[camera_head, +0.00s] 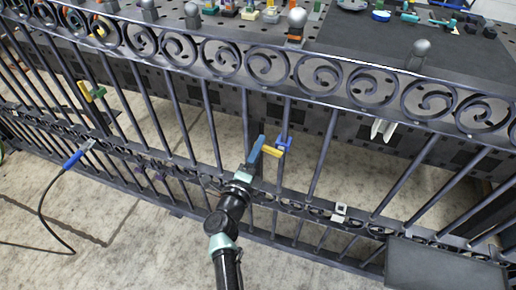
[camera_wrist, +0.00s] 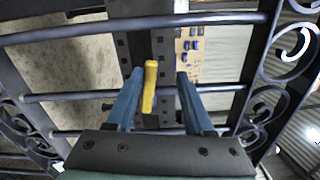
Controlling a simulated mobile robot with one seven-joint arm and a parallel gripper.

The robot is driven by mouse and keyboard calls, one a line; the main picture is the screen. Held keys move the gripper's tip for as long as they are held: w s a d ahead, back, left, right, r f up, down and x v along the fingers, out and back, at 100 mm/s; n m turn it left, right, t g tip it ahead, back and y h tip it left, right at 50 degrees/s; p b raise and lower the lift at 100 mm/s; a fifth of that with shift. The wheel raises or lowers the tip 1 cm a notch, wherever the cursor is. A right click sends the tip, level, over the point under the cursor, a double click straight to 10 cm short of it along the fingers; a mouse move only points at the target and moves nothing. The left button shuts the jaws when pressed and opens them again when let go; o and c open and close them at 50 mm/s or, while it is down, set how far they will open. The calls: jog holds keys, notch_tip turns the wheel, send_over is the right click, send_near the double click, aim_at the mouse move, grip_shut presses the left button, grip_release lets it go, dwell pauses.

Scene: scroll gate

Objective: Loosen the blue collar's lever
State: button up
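The blue collar (camera_head: 285,144) sits on an upright bar of the dark scroll gate, near the middle of the head view. Its yellow lever (camera_head: 271,151) sticks out to the left and slightly toward me. My gripper (camera_head: 257,148) has blue fingers and is right beside the lever. In the wrist view my gripper (camera_wrist: 159,76) is open, with the yellow lever (camera_wrist: 149,88) between the two fingers, closer to the left finger. A gap shows on the right side; I cannot tell whether the left finger touches it. The collar is mostly hidden behind the lever there.
The gate's bars and scrolls (camera_head: 325,77) surround my gripper closely. A green collar with a yellow lever (camera_head: 97,93) is further left. A white clip (camera_head: 340,211) sits on the lower rail. A blue-handled cabled tool (camera_head: 74,160) is at left, a dark box (camera_head: 445,268) at lower right.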

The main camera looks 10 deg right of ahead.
jog(key=p+v, duration=0.3)
jog(key=v, duration=0.9)
jog(key=shift+s+a, duration=0.2)
jog(key=shift+s, duration=0.1)
jog(key=w+a+r+n+t+y+p, duration=0.1)
jog(key=w+a+r+n+t, duration=0.15)
jog(key=r, duration=0.65)
jog(key=w+a+r+n+t+y+p, duration=0.1)
jog(key=w+a+r+t+y+p, duration=0.2)
jog(key=r, duration=0.7)
jog(key=a+r+n+t+y, duration=0.1)
jog(key=r+n+t+y, duration=0.15)
jog(key=r, duration=0.55)
jog(key=a+r+n+t+y+p, duration=0.15)
jog(key=r+n, duration=0.25)
jog(key=r, duration=0.5)
jog(key=a+r+n+t+y, duration=0.15)
jog(key=r+n, duration=0.25)
jog(key=r, duration=0.4)
jog(key=s+r+n+y+p, duration=0.1)
jog(key=s+r+n+y, duration=0.3)
jog(key=r, duration=0.5)
jog(key=s+r+n+y+p, duration=0.1)
jog(key=s+r+n+p, duration=0.15)
jog(key=r+n, duration=0.5)
jog(key=s+d+r+n+t+h, duration=0.1)
jog(key=s+d+r+h, duration=0.3)
jog(key=s+r, duration=0.5)
jog(key=shift+s+r+p, duration=0.4)
jog(key=shift+r, duration=0.3)
